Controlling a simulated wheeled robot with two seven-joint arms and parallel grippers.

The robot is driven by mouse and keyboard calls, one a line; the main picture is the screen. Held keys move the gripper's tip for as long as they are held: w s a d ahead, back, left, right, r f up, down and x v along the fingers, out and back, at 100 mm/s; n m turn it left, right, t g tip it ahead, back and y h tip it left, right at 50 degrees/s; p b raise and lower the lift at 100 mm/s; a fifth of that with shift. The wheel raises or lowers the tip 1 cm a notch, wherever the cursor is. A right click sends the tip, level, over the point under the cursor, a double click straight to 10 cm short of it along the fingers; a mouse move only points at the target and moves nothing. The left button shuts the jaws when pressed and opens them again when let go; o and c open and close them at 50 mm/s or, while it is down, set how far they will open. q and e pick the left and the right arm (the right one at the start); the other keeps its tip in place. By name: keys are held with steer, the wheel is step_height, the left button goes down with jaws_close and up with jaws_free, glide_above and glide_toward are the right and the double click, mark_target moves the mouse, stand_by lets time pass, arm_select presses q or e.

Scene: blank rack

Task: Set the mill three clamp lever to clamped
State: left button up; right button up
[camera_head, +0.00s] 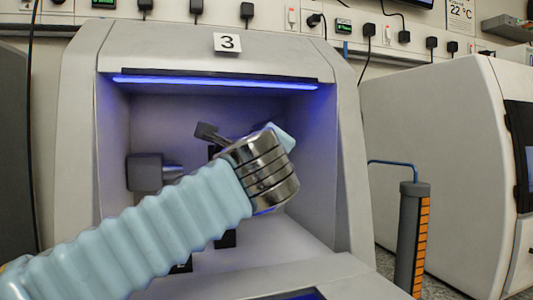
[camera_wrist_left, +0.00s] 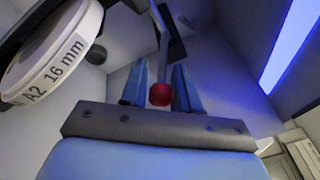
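The mill three clamp lever shows in the left wrist view as a thin rod with a red ball knob (camera_wrist_left: 160,94) at its near end. The rod runs up from the knob to a dark block. My left gripper (camera_wrist_left: 160,84) has its two blue fingers on either side of the knob, with what looks like a narrow gap at each side. In the head view my left gripper (camera_head: 284,138) is inside the bay of mill three (camera_head: 325,170), and its metal wrist hides the knob. My right gripper is in neither view.
A white disc (camera_wrist_left: 48,62) marked "A2 16 mm" is close on the left of the wrist view. A grey spindle block (camera_head: 145,172) sticks out from the bay's left wall. A grey and orange cylinder (camera_head: 407,240) and another machine (camera_head: 440,160) stand to the right.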

arm_select(q)
steer(key=shift+o, duration=0.9)
steer(key=s+b, duration=0.1)
steer(key=s, duration=1.2)
steer(key=shift+s+d+b, duration=0.25)
steer(key=shift+s+b, duration=0.05)
steer(key=shift+s, duration=0.1)
steer(key=shift+f, duration=0.1)
steer(key=w+p, duration=0.1)
steer(key=w, duration=0.3)
steer(key=w+p, duration=0.2)
steer(key=w, duration=0.3)
steer(key=w+p, duration=0.1)
steer(key=w, duration=0.3)
steer(key=shift+w+a+r+p, duration=0.2)
steer(key=shift+w+a+p, duration=0.05)
steer(key=shift+w+p, duration=0.15)
